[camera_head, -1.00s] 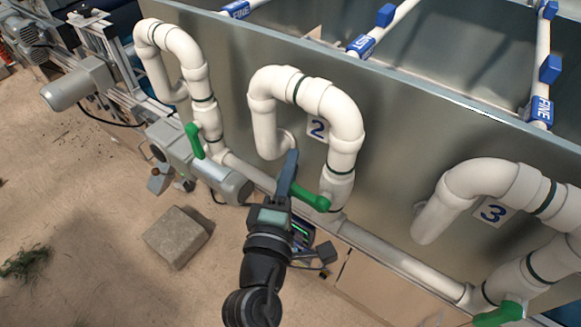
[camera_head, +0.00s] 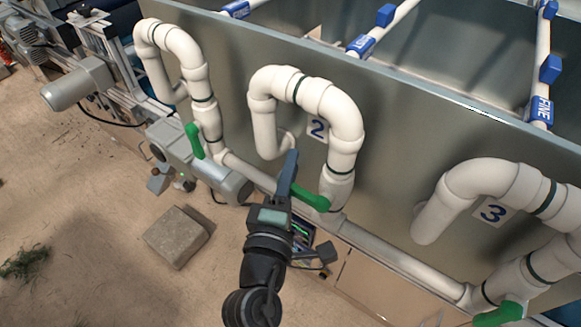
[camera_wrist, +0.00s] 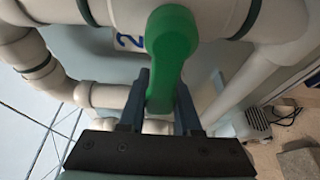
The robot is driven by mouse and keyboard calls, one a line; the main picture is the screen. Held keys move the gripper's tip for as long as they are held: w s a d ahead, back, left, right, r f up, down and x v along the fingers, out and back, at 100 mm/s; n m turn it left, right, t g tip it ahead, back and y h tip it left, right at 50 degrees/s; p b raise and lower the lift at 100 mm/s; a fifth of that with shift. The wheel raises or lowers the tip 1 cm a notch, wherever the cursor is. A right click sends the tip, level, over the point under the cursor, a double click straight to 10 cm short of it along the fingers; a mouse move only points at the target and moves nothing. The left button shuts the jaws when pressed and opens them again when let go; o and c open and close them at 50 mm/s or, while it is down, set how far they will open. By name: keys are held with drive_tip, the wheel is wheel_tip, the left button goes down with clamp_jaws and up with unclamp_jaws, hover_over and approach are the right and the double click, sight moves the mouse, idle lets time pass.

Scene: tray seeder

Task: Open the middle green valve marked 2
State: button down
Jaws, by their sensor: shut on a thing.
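The green handle (camera_head: 310,197) of the middle valve sits on the white pipe below the label 2 (camera_head: 317,128). In the head view it slants from the pipe at right toward my gripper (camera_head: 289,172) at left. In the wrist view the green handle (camera_wrist: 172,45) is large and close, its free end between the two dark fingers of my gripper (camera_wrist: 162,84). My gripper is shut on this handle. The nearer finger hides part of the handle's end in the head view.
Green handles of the left valve (camera_head: 194,140) and the valve by label 3 (camera_head: 498,315) stand on either side. A grey motor (camera_head: 222,181) is left of my gripper. A concrete block (camera_head: 176,237) lies on the floor. White pipes run close along the metal tank wall.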

sight(297, 189)
drive_tip(key=shift+p, duration=0.4)
drive_tip(key=f+n+g+p, duration=0.1)
drive_tip(key=n+p, duration=0.1)
drive_tip(key=p, duration=0.1)
drive_tip(key=f+n+g+p, duration=0.1)
drive_tip(key=n+p, duration=0.1)
drive_tip(key=p, duration=0.1)
drive_tip(key=s+d+f+n+p, duration=0.1)
drive_tip(key=f+p, duration=0.1)
drive_tip(key=p, duration=0.1)
drive_tip(key=shift+n+g+h, duration=0.3)
drive_tip(key=shift+n+g, duration=0.1)
drive_tip(key=shift+s+d+f+n+g+h+p, duration=0.2)
drive_tip(key=shift+d+f+n+g+p, duration=0.15)
drive_tip(key=shift+f+n+p, duration=0.35)
drive_tip(key=shift+s+d+f+n+g+h+p, duration=0.2)
drive_tip(key=shift+d+f+n+g+p, duration=0.15)
drive_tip(key=shift+n+p, duration=0.4)
drive_tip(key=c, duration=0.6)
unclamp_jaws()
